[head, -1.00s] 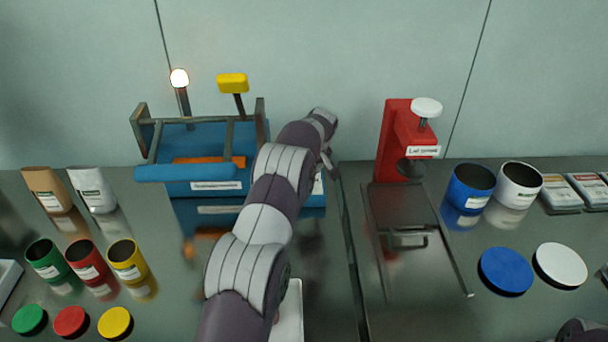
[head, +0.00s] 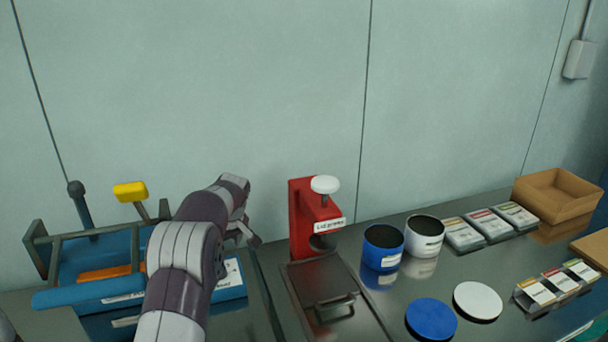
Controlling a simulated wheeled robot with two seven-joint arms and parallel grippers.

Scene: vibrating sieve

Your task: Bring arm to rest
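My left arm comes up from the bottom left in the head view and reaches over the right side of the blue sieve machine (head: 98,262). My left gripper (head: 246,236) is at its end, between the machine and the red lid press (head: 303,228). It is small and seen from the side, so I cannot tell whether its fingers are open or shut. I see nothing held in it. My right gripper is not in view.
Blue (head: 383,247) and white (head: 424,237) containers stand right of the press, with a blue lid (head: 431,319) and white lid (head: 478,301) in front. Labelled packs (head: 490,226) and a cardboard box (head: 556,196) are farther right.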

